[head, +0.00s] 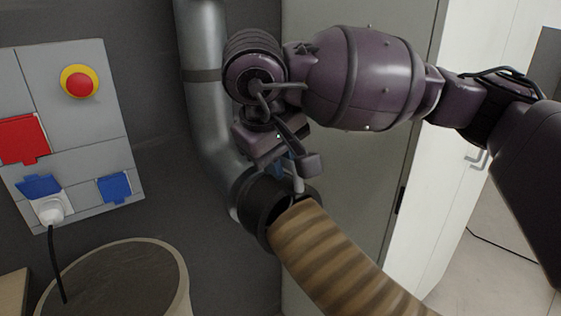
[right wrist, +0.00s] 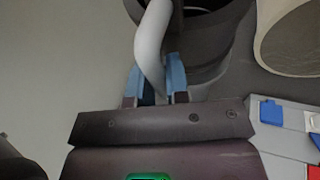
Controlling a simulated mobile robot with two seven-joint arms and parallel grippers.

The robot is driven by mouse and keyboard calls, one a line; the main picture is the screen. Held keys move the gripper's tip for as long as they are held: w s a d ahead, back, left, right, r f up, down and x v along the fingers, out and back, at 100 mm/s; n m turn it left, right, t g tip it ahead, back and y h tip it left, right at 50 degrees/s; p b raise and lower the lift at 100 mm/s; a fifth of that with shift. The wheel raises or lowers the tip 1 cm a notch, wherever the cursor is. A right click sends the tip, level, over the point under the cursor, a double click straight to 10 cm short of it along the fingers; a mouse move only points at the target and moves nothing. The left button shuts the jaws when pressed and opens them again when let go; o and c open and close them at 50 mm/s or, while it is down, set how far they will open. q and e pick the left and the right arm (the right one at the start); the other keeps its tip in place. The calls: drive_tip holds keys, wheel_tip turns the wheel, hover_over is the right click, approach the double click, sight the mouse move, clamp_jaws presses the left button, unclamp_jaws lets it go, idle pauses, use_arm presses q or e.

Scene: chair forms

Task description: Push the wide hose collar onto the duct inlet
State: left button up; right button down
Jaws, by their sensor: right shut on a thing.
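The brown ribbed hose (head: 338,258) rises from the lower right to a wide black collar (head: 257,208). The collar is at the lower end of the grey metal duct (head: 208,120), against or over its inlet; I cannot tell how deep it sits. My right gripper (head: 286,167) is above the collar, shut on a pale curved handle (head: 298,183). In the right wrist view the handle (right wrist: 151,48) passes between the blue fingertips of the right gripper (right wrist: 158,80), and a dark ring (right wrist: 200,18) shows behind it. My left gripper is not in view.
A round bin (head: 178,262) stands at the lower left. A wall panel (head: 110,90) carries a red and yellow button (head: 79,82), coloured covers and a plugged-in cable (head: 55,250). A white cabinet (head: 425,220) stands at the right.

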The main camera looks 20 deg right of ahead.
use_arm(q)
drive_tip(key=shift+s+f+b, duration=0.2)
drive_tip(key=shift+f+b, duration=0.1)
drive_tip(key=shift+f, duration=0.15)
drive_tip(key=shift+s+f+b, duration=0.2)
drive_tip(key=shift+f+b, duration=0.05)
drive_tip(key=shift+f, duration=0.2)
use_arm(e)
drive_tip(key=shift+w+a+r+t+y, duration=0.25)
drive_tip(key=shift+w+t+y, duration=0.15)
drive_tip(key=shift+t, duration=0.4)
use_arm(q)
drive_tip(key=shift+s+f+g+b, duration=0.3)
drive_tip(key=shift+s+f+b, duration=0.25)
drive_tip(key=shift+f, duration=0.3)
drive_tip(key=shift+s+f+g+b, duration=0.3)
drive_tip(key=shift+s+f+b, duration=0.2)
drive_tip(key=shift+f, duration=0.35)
use_arm(e)
drive_tip(key=shift+w+a+n+t+y, duration=0.15)
drive_tip(key=shift+n+t+y, duration=0.15)
drive_tip(key=shift+t, duration=0.4)
drive_tip(key=shift+w+a+n+t+y, duration=0.1)
drive_tip(key=shift+w+n+t+y, duration=0.1)
drive_tip(key=shift+t+y, duration=0.35)
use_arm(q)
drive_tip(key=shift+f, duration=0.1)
